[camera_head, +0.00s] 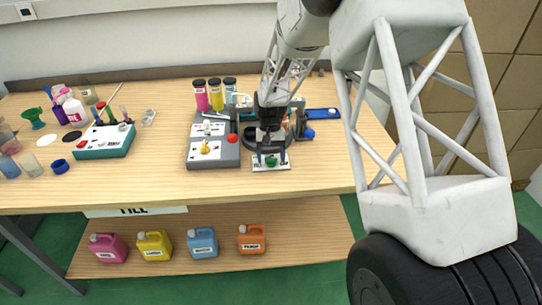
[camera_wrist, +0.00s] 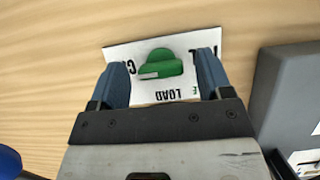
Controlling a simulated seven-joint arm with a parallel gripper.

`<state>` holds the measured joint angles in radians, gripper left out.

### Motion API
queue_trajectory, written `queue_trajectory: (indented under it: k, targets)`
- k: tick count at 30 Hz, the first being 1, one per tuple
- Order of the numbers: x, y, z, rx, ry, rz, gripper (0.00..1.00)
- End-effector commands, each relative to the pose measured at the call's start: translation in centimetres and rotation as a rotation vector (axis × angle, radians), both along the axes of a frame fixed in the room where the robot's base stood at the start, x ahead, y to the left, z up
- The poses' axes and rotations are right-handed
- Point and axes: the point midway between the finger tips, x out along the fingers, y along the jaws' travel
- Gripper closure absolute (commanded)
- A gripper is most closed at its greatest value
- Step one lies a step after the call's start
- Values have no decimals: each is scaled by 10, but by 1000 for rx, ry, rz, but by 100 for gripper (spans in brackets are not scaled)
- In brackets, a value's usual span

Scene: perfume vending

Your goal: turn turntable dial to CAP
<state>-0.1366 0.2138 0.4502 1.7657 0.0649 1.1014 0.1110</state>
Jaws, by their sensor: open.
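The green turntable dial (camera_head: 271,161) sits on a white label plate (camera_head: 284,166) at the front of the turntable. In the wrist view the dial (camera_wrist: 162,63) is between the two blue fingers of my gripper (camera_wrist: 163,62), with a gap on each side. My gripper (camera_head: 270,146) is open and points down over the plate. The label plate (camera_wrist: 180,90) shows LOAD upside down near the wrist, part of CAP at left and an L at right; fingers cover the rest. A pale mark lies on the dial's lower left edge in the wrist view.
A grey machine (camera_head: 228,155) with a yellow knob and red button stands left of the turntable (camera_head: 262,143); its side is at right in the wrist view (camera_wrist: 290,95). A blue strip (camera_head: 322,114) lies at right. Bare table lies in front.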

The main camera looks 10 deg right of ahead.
Motion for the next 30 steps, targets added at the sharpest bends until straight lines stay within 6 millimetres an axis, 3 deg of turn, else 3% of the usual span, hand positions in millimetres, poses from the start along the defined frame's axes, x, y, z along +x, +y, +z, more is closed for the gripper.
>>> queue_trajectory:
  k: [8,21,30]
  targets:
    - [3,0,7,0,-1,0,28]
    - [23,0,55,0,-2,0,28]
    - [30,-1,72,0,0,0,28]
